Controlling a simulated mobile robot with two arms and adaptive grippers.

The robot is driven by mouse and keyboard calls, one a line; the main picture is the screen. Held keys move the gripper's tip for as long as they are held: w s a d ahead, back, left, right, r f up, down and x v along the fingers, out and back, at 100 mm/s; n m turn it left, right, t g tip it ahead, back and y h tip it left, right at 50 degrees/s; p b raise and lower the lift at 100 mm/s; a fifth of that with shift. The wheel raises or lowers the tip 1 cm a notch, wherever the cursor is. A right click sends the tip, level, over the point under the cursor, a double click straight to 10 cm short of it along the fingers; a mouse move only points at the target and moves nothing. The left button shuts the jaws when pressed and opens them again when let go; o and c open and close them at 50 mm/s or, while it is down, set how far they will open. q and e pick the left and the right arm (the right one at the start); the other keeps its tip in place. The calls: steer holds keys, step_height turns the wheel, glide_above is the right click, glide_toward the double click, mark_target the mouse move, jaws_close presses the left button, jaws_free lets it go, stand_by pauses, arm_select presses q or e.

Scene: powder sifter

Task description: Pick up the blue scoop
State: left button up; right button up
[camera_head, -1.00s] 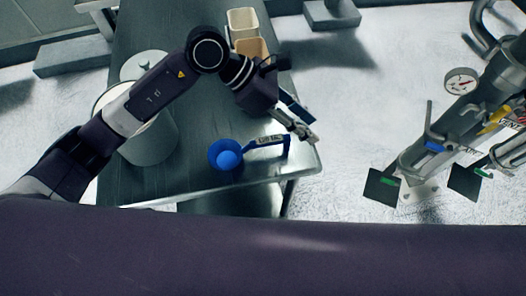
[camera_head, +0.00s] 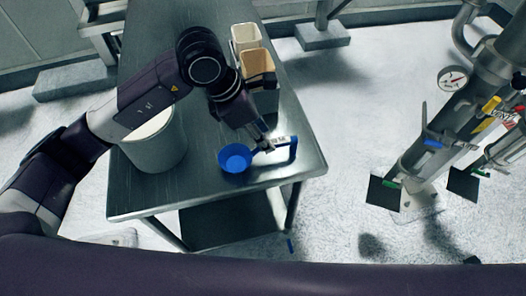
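The blue scoop (camera_head: 235,159) is at the front right of the dark metal table (camera_head: 190,200). Its round bowl faces up, and its handle runs right to a bent-down end. A pale label shows on the handle. My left gripper (camera_head: 266,147) is over the handle close to the bowl, pointing down. Its fingertips overlap the handle in the picture. They are too small and partly hidden to tell whether they grip it. I cannot tell whether the scoop touches the table. My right gripper is out of view.
A large pale bucket (camera_head: 156,150) stands left of the scoop, partly behind my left arm. A cream bin (camera_head: 244,38) and a tan bin (camera_head: 262,84) stand behind the gripper. Grey pipe equipment with a gauge (camera_head: 453,78) stands at right, across open floor.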

mark_target(273, 142)
arm_select(q)
steer(key=p+x, duration=0.1)
steer(key=x, duration=0.1)
steer(key=p+x, duration=0.1)
steer(key=x, duration=0.1)
steer(key=shift+w+d+f, duration=0.15)
steer(key=shift+w+d, duration=0.1)
steer(key=shift+d, duration=0.05)
steer(key=shift+d+f, duration=0.1)
steer(key=shift+f, duration=0.35)
steer(key=shift+w+f, duration=0.1)
steer(key=shift+w, duration=0.05)
steer(key=shift+c, duration=1.2)
steer(key=c, duration=0.5)
jaws_close()
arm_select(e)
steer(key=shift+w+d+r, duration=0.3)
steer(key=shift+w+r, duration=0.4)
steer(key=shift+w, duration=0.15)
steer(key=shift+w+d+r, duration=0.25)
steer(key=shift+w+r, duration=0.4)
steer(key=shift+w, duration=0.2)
